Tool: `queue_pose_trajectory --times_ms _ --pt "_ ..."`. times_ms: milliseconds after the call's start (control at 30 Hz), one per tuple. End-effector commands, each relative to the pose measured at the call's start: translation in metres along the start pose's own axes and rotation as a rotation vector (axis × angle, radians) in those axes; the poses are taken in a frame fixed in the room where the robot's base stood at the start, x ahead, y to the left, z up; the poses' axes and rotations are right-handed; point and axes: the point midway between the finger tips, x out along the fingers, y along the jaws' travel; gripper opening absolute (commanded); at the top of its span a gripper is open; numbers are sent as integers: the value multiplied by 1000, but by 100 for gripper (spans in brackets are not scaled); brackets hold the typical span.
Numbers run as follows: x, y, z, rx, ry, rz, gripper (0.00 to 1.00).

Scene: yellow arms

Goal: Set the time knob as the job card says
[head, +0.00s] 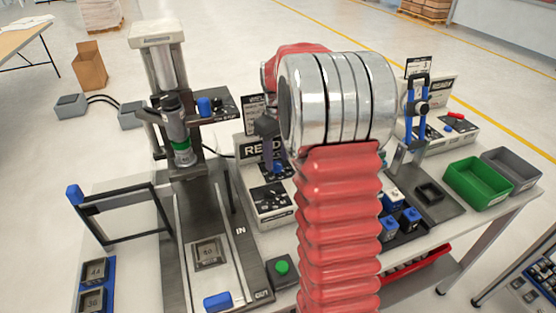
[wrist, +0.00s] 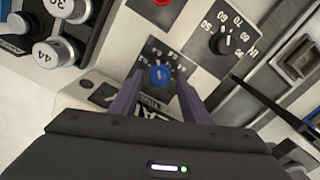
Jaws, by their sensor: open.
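In the wrist view my gripper (wrist: 160,82) is open, with its two dark fingers on either side of a small blue knob (wrist: 158,75) on a dark dial plate. I cannot tell whether the fingers touch it. The blue knob also shows on the control box (head: 278,169) in the head view. A larger black knob (wrist: 222,43) with a white pointer has a scale with 50, 60 and 70 around it. I cannot read which knob is marked time. A dark card (head: 252,112) stands behind the box; its writing is too small to read.
A press (head: 165,75) with a rail stands left of the box, and a green button (head: 282,267) in front. Blue-and-white stamps (head: 402,222) sit to the right. A green bin (head: 478,182) and a grey bin (head: 512,168) stand at the table's right end.

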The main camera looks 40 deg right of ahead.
Motion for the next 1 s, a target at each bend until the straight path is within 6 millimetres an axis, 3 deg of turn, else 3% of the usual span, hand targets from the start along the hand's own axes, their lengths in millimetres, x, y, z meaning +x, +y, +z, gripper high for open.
queue_pose_trajectory --times_ms 200,500,1000 --pt "16 0 0 0 0 0 42" --pt "17 0 0 -1 1 1 42" --pt "17 0 0 -1 1 0 6"
